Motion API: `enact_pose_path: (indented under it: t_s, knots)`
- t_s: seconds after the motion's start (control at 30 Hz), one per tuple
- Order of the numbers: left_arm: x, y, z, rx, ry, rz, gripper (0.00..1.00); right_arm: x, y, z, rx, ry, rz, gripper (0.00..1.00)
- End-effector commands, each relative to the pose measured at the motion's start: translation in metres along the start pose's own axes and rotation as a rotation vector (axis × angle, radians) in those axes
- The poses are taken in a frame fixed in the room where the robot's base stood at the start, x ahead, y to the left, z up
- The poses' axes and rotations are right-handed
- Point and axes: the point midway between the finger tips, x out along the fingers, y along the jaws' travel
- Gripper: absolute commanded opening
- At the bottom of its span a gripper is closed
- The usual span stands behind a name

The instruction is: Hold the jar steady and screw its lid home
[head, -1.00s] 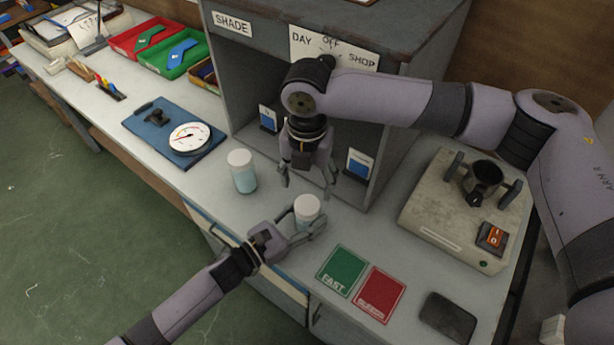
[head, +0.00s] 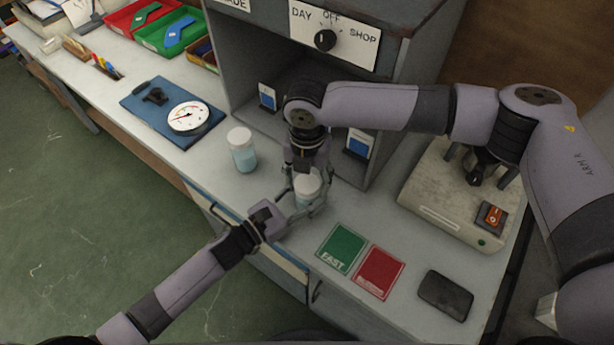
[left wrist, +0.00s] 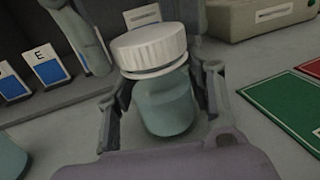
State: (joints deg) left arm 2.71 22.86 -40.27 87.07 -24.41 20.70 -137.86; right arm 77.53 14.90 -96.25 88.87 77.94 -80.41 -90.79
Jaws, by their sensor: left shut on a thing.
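A jar with pale blue contents (left wrist: 165,105) stands upright on the bench, with a white ribbed lid (head: 308,182) on its mouth. In the left wrist view the lid (left wrist: 150,48) shows a thin rim line under it; how far down it sits I cannot tell. My left gripper (head: 305,210) is shut on the jar's body from the front. My right gripper (head: 309,188) points down from above, its fingers spread either side of the lid. A gap shows between one finger and the lid in the left wrist view.
A second white-lidded jar (head: 242,150) stands to the left. A blue board with a dial (head: 190,118) lies beyond it. The grey booth (head: 240,60) rises close behind. Green (head: 341,248) and red (head: 380,272) cards, a dark pad (head: 446,295) and a switched machine (head: 440,195) lie right.

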Motion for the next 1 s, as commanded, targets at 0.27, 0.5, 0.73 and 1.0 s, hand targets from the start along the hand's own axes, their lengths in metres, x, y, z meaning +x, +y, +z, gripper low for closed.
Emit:
enact_pose_path:
  t_s: [0.27, 0.5, 0.73, 1.0]
  knots:
    - [-0.0001, 0.0001, -0.0003, 0.001, 0.001, 0.000, 0.00, -0.0002, 0.0001, -0.0001, 0.000, 0.000, 0.000, 0.36]
    - [-0.0001, 0.0000, -0.0003, 0.001, 0.001, 0.000, 0.00, -0.0003, 0.0002, -0.0001, 0.000, 0.000, 0.001, 0.20]
    - [0.0000, -0.0001, -0.0003, 0.001, 0.001, 0.000, 0.00, -0.0001, 0.0004, -0.0004, 0.024, 0.001, 0.001, 0.12]
    - [0.0000, -0.0002, -0.0003, 0.001, 0.001, 0.000, 0.00, 0.0011, 0.0004, -0.0016, 0.516, 0.006, 0.002, 0.12]
